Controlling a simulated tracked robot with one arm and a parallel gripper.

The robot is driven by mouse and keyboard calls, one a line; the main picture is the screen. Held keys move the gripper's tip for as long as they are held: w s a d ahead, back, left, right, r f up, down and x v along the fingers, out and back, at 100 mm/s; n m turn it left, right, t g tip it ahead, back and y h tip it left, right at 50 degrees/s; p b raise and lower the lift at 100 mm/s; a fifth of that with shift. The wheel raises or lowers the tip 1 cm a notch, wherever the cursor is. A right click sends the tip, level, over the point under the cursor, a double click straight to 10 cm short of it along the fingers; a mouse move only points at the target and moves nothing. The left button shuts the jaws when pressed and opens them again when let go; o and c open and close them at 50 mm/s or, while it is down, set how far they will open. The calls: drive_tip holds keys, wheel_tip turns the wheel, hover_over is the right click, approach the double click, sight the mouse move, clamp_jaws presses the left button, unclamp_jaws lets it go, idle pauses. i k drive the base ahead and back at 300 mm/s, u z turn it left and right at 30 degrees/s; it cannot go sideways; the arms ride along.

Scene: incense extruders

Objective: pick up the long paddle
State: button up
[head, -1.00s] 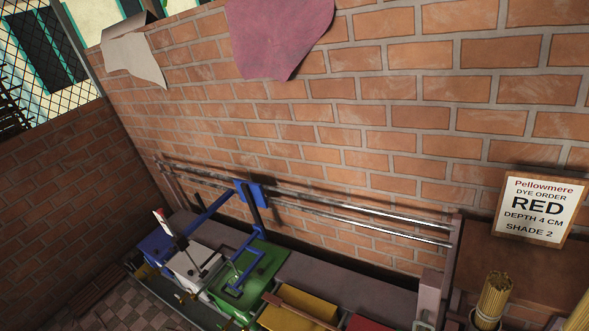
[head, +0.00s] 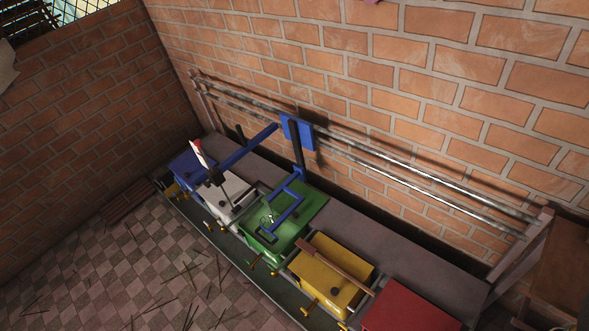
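A long brown wooden stick, which looks like the paddle (head: 335,265), lies slantwise across the top of the yellow box (head: 322,279). Its right end reaches toward the red box (head: 408,308). Nothing is touching it from above. My gripper does not show in this view, so its fingers and anything in them cannot be seen.
A row of blue (head: 193,168), white (head: 229,193), green (head: 308,203), yellow and red boxes stands along the brick wall.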

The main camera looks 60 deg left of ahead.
sight(301, 244)
drive_tip(key=z, duration=0.15)
drive_tip(key=k, duration=1.6)
drive_tip(key=u, duration=0.75)
drive_tip(key=i, duration=1)
drive_tip(key=u, duration=0.05)
